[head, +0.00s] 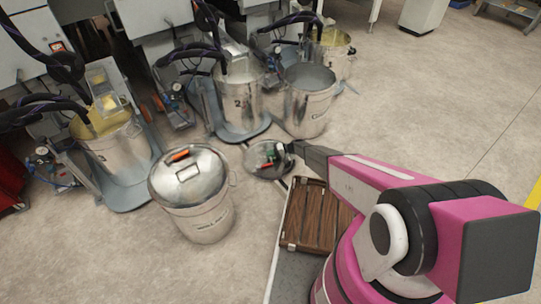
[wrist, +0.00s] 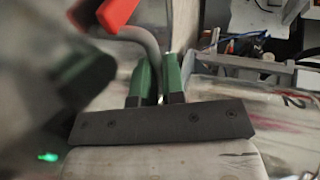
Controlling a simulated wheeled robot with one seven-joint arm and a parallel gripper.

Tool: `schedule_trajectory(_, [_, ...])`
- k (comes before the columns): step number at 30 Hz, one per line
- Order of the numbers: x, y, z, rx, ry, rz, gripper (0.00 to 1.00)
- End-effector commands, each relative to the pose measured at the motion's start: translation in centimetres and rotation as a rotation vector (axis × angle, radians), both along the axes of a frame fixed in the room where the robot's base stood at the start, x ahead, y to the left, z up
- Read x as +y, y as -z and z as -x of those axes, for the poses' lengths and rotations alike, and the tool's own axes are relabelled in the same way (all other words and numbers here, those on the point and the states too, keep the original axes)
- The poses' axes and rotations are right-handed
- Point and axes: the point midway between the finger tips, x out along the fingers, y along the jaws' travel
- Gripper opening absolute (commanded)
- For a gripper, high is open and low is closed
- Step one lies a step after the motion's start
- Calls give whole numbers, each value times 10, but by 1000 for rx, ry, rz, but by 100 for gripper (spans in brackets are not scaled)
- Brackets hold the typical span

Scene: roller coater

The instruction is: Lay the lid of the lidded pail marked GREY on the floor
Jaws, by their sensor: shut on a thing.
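A round silver lid (head: 258,170) with a red grip lies at the tip of my arm in the head view. My gripper (head: 280,153) is shut on its handle. In the wrist view the green fingers (wrist: 160,75) close around a grey metal bar, with a red grip (wrist: 118,12) beside it. The lid looks level and low over bare floor; I cannot tell if it touches. An open silver pail (head: 308,103) stands just behind it, its mark starting with G but too small to read fully.
A lidded pail (head: 205,222) with a red-gripped lid stands at the left front. Open pails stand at machines behind: one marked 2 (head: 240,102), one at left (head: 122,150), one at right (head: 342,62). A brown slatted wooden piece (head: 312,220) lies at front. Floor at right is clear.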

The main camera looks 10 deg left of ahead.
Motion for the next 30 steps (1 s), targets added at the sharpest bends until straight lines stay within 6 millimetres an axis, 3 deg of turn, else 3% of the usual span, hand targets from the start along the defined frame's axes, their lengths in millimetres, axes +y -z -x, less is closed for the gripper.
schedule_trajectory(3, [0, 1, 0, 0, 0, -1, 0])
schedule_trajectory(6, [0, 1, 0, 0, 0, -1, 36])
schedule_trajectory(7, [0, 1, 0, 0, 0, -1, 40])
schedule_trajectory(19, [-8, -1, -3, 0, 1, 0, 40])
schedule_trajectory(30, [-66, -23, -26, -1, 3, -1, 40])
